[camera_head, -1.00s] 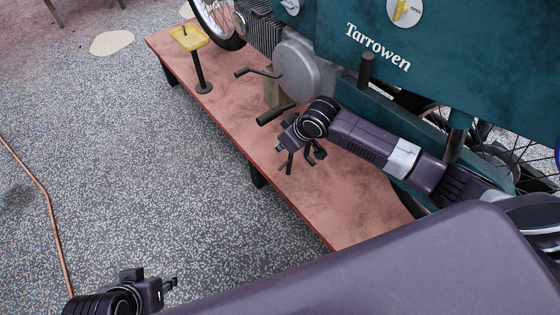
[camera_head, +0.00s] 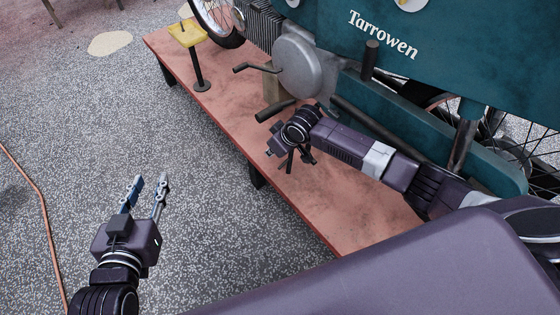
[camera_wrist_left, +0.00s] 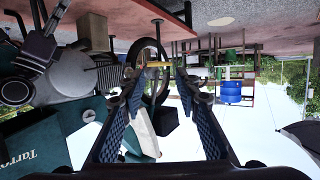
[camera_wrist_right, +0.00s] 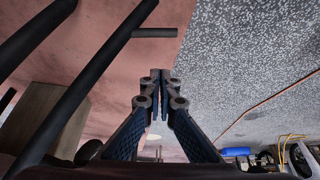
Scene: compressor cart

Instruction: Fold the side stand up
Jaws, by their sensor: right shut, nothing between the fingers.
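The cart is a motorcycle-like machine with a teal panel (camera_head: 450,65) lettered Tarrowen, on a reddish platform (camera_head: 330,205). My right gripper (camera_head: 297,165) is low over the platform, beside the machine's lower side. In the right wrist view its fingers (camera_wrist_right: 160,78) are together and hold nothing. A long dark tube (camera_wrist_right: 95,80) passes left of them, with a short dark bar (camera_wrist_right: 155,32) beyond the tips. I cannot tell for certain which is the side stand. My left gripper (camera_head: 147,183) is open and empty over the floor. Its parted fingers (camera_wrist_left: 161,76) also show in the left wrist view.
A dark grip (camera_head: 275,110) and a bent lever (camera_head: 257,68) stick out near the round engine cover (camera_head: 298,65). A yellow-topped stand (camera_head: 187,35) is at the platform's far end. An orange hose (camera_head: 40,205) lies on the speckled floor, which is otherwise clear left of the platform.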

